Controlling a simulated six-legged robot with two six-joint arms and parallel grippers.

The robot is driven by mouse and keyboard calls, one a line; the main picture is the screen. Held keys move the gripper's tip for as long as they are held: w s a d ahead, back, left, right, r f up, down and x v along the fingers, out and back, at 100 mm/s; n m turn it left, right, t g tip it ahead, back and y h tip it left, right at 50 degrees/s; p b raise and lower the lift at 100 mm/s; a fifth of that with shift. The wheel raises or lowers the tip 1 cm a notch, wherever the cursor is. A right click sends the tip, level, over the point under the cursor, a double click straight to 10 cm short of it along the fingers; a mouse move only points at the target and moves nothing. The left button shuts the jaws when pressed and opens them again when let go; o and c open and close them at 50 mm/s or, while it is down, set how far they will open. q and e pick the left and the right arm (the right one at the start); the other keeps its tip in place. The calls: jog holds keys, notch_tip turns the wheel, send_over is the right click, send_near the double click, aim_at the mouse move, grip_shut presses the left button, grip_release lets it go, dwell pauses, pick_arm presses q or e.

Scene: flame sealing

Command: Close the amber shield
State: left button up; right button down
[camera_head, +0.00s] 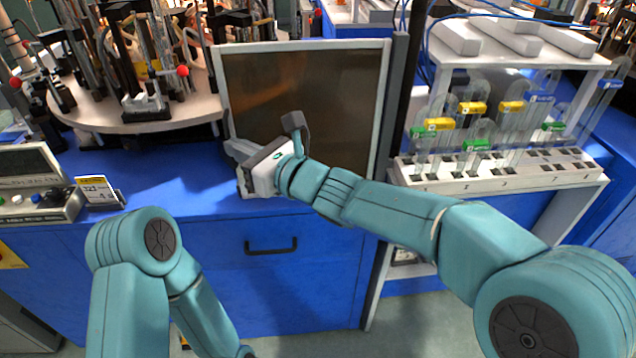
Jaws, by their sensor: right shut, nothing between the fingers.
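The amber shield (320,85) is a dark brown, see-through-looking panel in a pale frame, standing upright in the middle of the head view. Its right edge is beside a dark post, and its left edge is beside the round table. My right gripper (236,150) is shut and empty, in front of the shield's lower left part by the left frame edge. I cannot tell whether it touches the frame. The gripper and forearm hide part of the shield's lower edge. My left arm bends downward at the lower left, and its gripper is out of view.
A round table (150,122) with burner apparatus and red knobs stands left of the shield. A white rack (500,178) with tagged glass tubes stands right. The blue counter (160,170) is clear before the table.

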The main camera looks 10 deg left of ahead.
jog(key=b+v, duration=0.1)
jog(key=v, duration=1.3)
jog(key=w+d+f+m+h, duration=0.2)
jog(key=w+d+f, duration=0.2)
jog(key=f, duration=0.3)
jog(key=s+d+f+n+g+h, duration=0.1)
jog(key=s+d+f+g+h, duration=0.15)
jog(key=f, duration=0.75)
jog(key=s+d+f+g+h, duration=0.1)
jog(key=s+d+f, duration=0.15)
jog(key=f, duration=0.75)
jog(key=s+d+f+n+g+h, duration=0.3)
jog(key=s+d+f+n, duration=0.35)
jog(key=s+f, duration=0.4)
jog(key=s+d+f+n+g+h, duration=0.35)
jog(key=s+d+f+n, duration=0.25)
jog(key=s+f+n, duration=0.35)
notch_tip(320, 180, up, 11)
jog(key=w+n+t+p, duration=0.1)
jog(key=n+p, duration=0.5)
jog(key=p, duration=0.6)
jog(key=shift+w+a+t, duration=0.2)
jog(key=shift+w+t, duration=0.2)
jog(key=shift+t, duration=0.4)
